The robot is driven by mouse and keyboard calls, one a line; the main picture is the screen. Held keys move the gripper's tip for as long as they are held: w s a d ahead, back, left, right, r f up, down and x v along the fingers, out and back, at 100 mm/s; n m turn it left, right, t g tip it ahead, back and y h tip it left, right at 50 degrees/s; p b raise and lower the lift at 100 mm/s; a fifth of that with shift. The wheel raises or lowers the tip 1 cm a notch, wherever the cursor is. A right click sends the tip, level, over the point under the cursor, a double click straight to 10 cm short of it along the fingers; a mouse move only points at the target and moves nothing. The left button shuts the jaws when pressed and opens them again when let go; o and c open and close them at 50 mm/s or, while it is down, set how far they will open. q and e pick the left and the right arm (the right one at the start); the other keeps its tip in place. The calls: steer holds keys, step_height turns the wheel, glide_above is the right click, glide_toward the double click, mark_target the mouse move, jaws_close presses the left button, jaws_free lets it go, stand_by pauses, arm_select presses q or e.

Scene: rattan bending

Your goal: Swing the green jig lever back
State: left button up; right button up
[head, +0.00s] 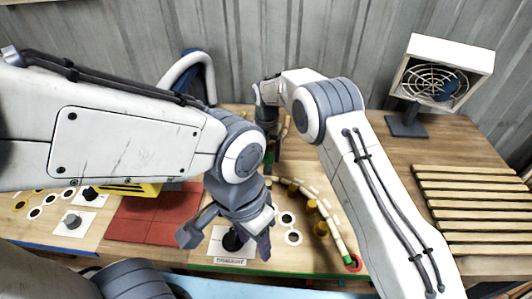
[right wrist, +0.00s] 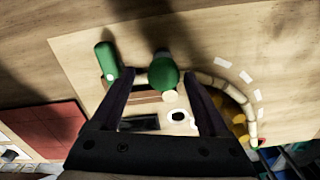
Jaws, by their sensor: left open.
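In the right wrist view, a round green knob (right wrist: 163,74) sits between the fingertips of my right gripper (right wrist: 164,78), very close to both. I cannot tell if they press on it. A brown bar (right wrist: 150,97) lies just below the knob. A green cylinder (right wrist: 107,62) is just left of the left finger. In the head view my right gripper (head: 272,150) points down at the far side of the jig, partly hidden by my arm, with a bit of green (head: 268,157) beside it.
A curved rattan strip (head: 328,215) with several yellow pegs (head: 312,206) runs along the jig to a green end. A red mat (head: 150,215) lies at the left. A heater fan (head: 437,80) and a slatted rack (head: 470,205) stand at the right. A wall closes the back.

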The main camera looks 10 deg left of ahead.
steer(key=shift+r, duration=0.1)
steer(key=shift+w+r, duration=0.1)
steer(key=shift+r, duration=0.25)
step_height(320, 180, up, 10)
steer(key=b, duration=0.2)
steer(key=shift+f, duration=0.2)
